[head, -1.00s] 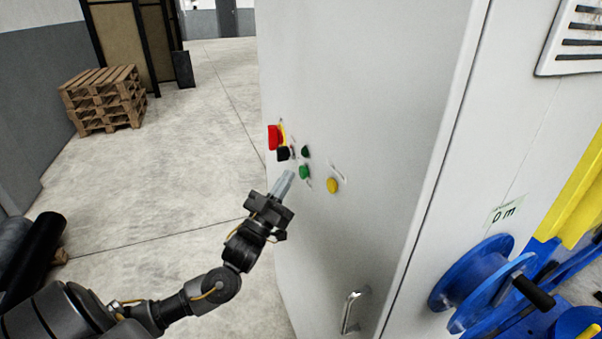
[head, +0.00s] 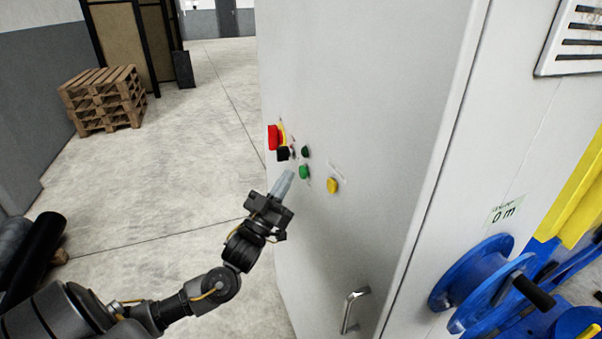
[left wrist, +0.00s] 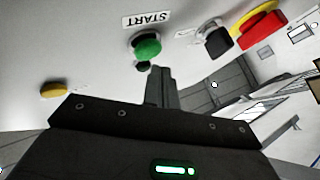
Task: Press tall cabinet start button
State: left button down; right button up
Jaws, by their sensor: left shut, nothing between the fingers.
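The tall white cabinet (head: 375,110) fills the middle of the head view. Its green start button (head: 304,172) sits among the controls on the cabinet's side panel. In the left wrist view the green button (left wrist: 147,46) is beside an upside-down START label (left wrist: 147,19). My left gripper (head: 288,174) is shut and empty, its fingertips just left of the button in the head view. In the left wrist view the fingertips (left wrist: 160,72) appear just below and right of the button, with no contact visible. My right gripper is not in view.
Close by are a red button (head: 274,137) on yellow, a black switch (head: 283,153), a small dark green piece (head: 305,151) and a yellow button (head: 333,185). A door handle (head: 353,310) sticks out below. A blue reel (head: 480,278) stands at the right. Pallets (head: 103,100) stand far left.

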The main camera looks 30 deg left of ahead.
pick_arm(q)
jog(key=shift+w+d, duration=0.1)
jog(key=shift+w, duration=0.05)
dwell(0.5)
jog(key=shift+w+d, duration=0.15)
jog(key=shift+w, duration=0.1)
jog(key=shift+w+d, duration=0.3)
jog(key=shift+w, duration=0.05)
dwell(0.8)
jog(key=shift+s+a, duration=0.1)
jog(key=shift+s, duration=0.05)
dwell(0.3)
jog(key=shift+s+a, duration=0.45)
jog(key=shift+s, duration=0.15)
jog(key=s+a, duration=0.1)
jog(key=s, duration=0.1)
jog(key=s+a+p, duration=0.1)
jog(key=s, duration=0.1)
jog(key=shift+a, duration=0.4)
dwell(0.8)
